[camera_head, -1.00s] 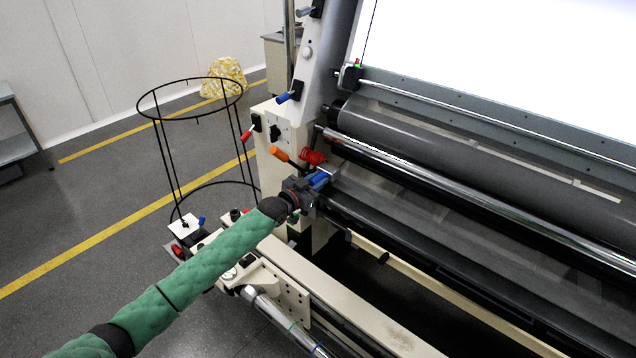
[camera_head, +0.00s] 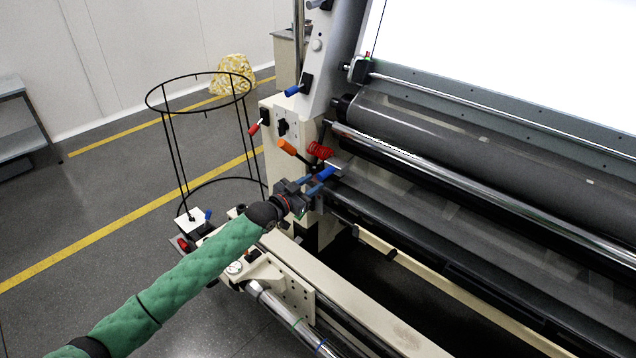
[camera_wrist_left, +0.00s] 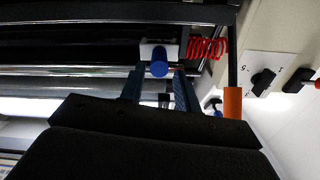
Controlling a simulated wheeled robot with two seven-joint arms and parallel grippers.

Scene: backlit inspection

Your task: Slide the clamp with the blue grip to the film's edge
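The clamp's blue grip (camera_head: 327,173) is at the left end of the machine's front bar, just below a red coil. In the left wrist view, the blue grip (camera_wrist_left: 159,66) points at the camera from a pale clamp body (camera_wrist_left: 150,48). My left gripper (camera_head: 314,183) is in front of the clamp. In the wrist view its two dark blue fingers (camera_wrist_left: 158,80) stand apart, one on each side of the grip, with gaps visible. A grey, partly see-through film (camera_head: 440,215) seems to run over the rollers to the right; its exact edge is hard to make out. My right gripper is out of view.
A red coil (camera_head: 320,150) and an orange handle (camera_head: 287,146) are close above the gripper, and the coil (camera_wrist_left: 207,47) is beside the clamp. A chrome roller (camera_head: 470,190) crosses above the bar. A black wire stand (camera_head: 166,150) is at left.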

